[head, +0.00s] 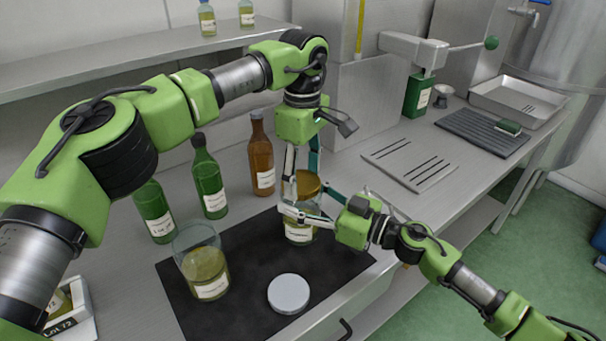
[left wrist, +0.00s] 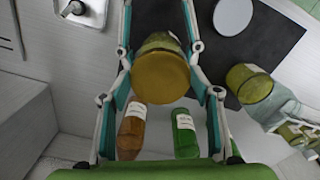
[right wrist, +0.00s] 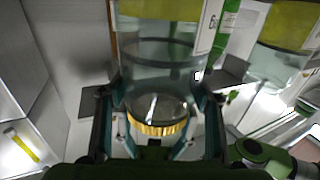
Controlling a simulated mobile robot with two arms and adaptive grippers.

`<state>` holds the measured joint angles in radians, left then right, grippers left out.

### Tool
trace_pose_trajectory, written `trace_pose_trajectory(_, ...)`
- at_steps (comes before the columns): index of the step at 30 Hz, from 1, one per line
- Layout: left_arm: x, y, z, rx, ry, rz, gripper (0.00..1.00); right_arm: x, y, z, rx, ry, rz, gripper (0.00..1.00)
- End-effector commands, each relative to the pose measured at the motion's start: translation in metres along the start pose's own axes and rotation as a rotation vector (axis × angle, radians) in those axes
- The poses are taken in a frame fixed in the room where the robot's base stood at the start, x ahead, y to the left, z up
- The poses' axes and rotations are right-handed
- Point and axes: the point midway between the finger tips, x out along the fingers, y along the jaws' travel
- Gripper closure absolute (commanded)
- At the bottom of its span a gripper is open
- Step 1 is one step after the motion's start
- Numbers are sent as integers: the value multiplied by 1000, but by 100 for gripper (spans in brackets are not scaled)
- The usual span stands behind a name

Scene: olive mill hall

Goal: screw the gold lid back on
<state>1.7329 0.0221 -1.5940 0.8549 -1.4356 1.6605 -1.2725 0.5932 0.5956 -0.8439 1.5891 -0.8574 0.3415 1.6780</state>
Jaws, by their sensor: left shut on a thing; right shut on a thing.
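The gold lid (head: 306,184) is at the mouth of a glass jar (head: 299,233) with a white label and yellow-green contents, standing on the dark mat (head: 240,309). My left gripper (head: 303,178) reaches down from above and is shut on the gold lid, which also fills the middle of the left wrist view (left wrist: 160,82). My right gripper (head: 309,208) comes from the right and is shut on the jar just below the lid. The right wrist view shows the jar (right wrist: 160,60) upside down with the lid's ribbed rim (right wrist: 158,129). I cannot tell whether the threads are engaged.
A white round lid (head: 289,293) lies on the mat, right of a second glass jar (head: 201,272). Two green bottles (head: 209,180) (head: 154,212) and a brown bottle (head: 261,158) stand behind. A slotted metal plate (head: 410,163) lies on the bench at right.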

Motion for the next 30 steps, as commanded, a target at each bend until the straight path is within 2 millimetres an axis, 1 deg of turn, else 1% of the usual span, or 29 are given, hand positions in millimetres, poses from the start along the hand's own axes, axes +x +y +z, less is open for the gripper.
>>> trace_pose_trajectory(1,-1,0,-1,99,0,2,58,-1,1,1,0,-2,2,100)
trace_pose_trajectory(6,-1,-2,-1,455,-1,2,58,-1,1,1,0,-3,2,100)
trace_pose_trajectory(10,-1,-3,-2,671,0,1,58,-1,1,2,0,-3,2,100)
trace_pose_trajectory(11,-1,-3,-2,692,1,1,58,-1,1,2,0,-3,2,100)
trace_pose_trajectory(15,-1,-3,-3,682,1,1,58,-1,1,2,1,-3,2,100)
trace_pose_trajectory(16,-1,-3,-3,681,1,1,35,-1,1,2,1,-3,2,100)
trace_pose_trajectory(17,-1,-3,-2,681,1,1,27,-1,1,2,1,-3,2,100)
trace_pose_trajectory(18,-1,-3,-2,681,1,1,26,-1,1,2,1,-3,2,100)
trace_pose_trajectory(26,0,-3,-2,680,0,1,26,-1,0,2,1,-3,1,100)
trace_pose_trajectory(30,-5,-2,-1,680,0,2,26,0,0,2,1,-3,0,100)
